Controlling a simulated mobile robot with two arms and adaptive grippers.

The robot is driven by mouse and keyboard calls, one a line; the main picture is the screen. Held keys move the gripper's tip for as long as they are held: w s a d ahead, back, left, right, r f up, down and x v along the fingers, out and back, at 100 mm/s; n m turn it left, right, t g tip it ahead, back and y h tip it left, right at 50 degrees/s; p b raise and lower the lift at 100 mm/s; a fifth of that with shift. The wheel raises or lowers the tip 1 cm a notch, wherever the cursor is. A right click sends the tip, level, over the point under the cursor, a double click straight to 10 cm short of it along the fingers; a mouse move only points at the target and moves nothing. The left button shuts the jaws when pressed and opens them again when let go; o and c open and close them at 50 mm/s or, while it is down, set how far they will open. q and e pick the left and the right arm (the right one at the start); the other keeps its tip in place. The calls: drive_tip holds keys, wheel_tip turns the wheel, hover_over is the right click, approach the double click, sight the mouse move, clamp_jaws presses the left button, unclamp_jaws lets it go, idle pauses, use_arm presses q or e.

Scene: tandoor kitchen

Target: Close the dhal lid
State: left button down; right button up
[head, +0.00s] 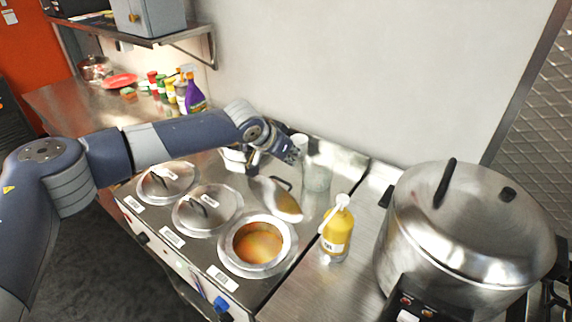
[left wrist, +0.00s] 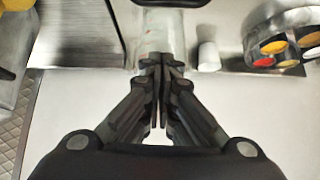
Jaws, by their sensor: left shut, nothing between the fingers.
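The open pot (head: 240,262) with orange-yellow food inside is the nearest of three round wells in the steel counter; its label is too small to read. A steel lid (head: 283,205) with a dark handle stands tilted up at the back edge of this pot, off its opening. My left gripper (head: 291,157) is above and behind the lid, near the wall, apart from the lid's handle. In the left wrist view the left gripper (left wrist: 160,68) is shut and empty. My right gripper is not in view.
Two wells with lids on, a far one (head: 167,180) and a middle one (head: 208,209), sit to the left. A translucent cylinder (head: 317,178) and a white cup (head: 300,141) stand by the wall. A yellow bottle (head: 337,232) and large steel pot (head: 455,240) are right.

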sight(279, 193)
use_arm(q)
drive_tip(key=f+p, duration=0.1)
drive_tip(key=s+f+p, duration=0.1)
drive_tip(key=a+f, duration=0.1)
drive_tip(key=shift+s+a+f+p, duration=0.1)
drive_tip(key=shift+s+f+p, duration=0.15)
drive_tip(key=shift+p, duration=0.15)
idle(0.4)
drive_tip(key=shift+s, duration=0.1)
